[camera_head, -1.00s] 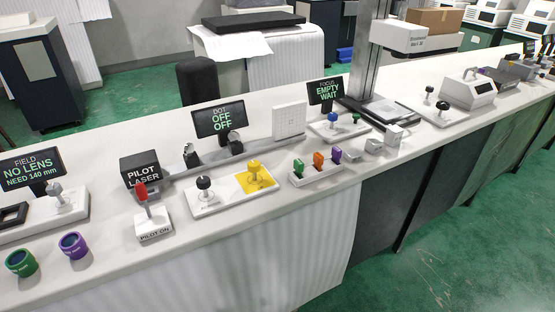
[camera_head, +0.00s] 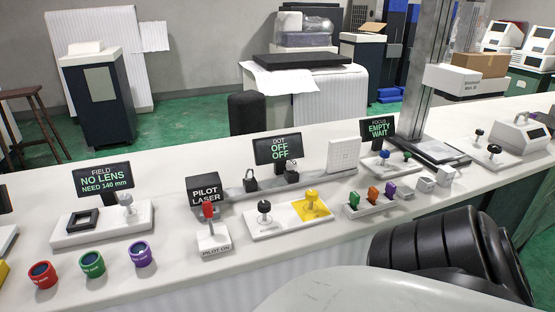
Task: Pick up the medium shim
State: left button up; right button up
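Three pale grey blocks stand in a row on the white bench, to the right of the rack of coloured pieces. They look like the shims: a low one (camera_head: 405,192), a middle one (camera_head: 424,184) and a taller one (camera_head: 445,175). By size the middle one seems to be the medium shim, but no label on it is readable. My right arm (camera_head: 450,250), black and ribbed with a pale grey link, fills the bottom right in front of the bench. Its gripper is out of the picture. My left gripper is not in view.
A white rack (camera_head: 368,207) holds green, orange and purple pieces left of the blocks. A white panel with black and yellow knobs (camera_head: 288,215) is further left.

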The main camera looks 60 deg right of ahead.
aim_at(373, 193)
jog(key=u, duration=0.6)
jog(key=k, duration=1.05)
jog(key=z, duration=1.2)
